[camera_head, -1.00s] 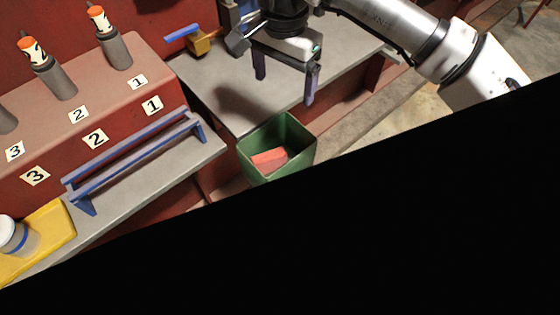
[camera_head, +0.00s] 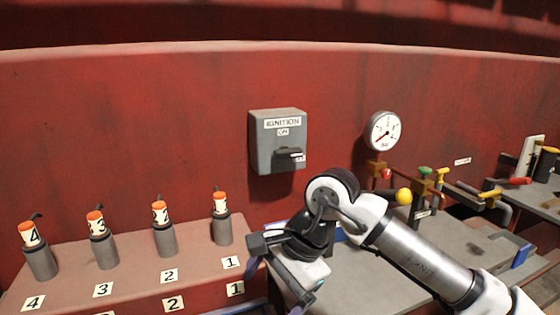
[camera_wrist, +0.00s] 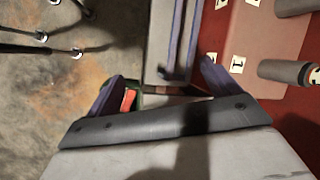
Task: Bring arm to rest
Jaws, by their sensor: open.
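My gripper (camera_head: 290,283) is at the lower middle of the head view, in front of the grey bench, with its fingertips partly cut off by the lower edge. In the wrist view its two blue-violet fingers (camera_wrist: 160,85) stand wide apart with nothing held between them. My arm reaches in from the lower right, with its wrist bent downward. A red piece (camera_wrist: 129,99) in a mostly hidden dark green bin shows beside the left finger in the wrist view.
Several numbered plugs (camera_head: 165,239) stand on a red ledge at left. An ignition box (camera_head: 278,142) and a pressure gauge (camera_head: 383,131) are on the red wall. Valves with coloured handles (camera_head: 425,185) stand behind my arm. The grey bench (camera_head: 365,275) has clear room.

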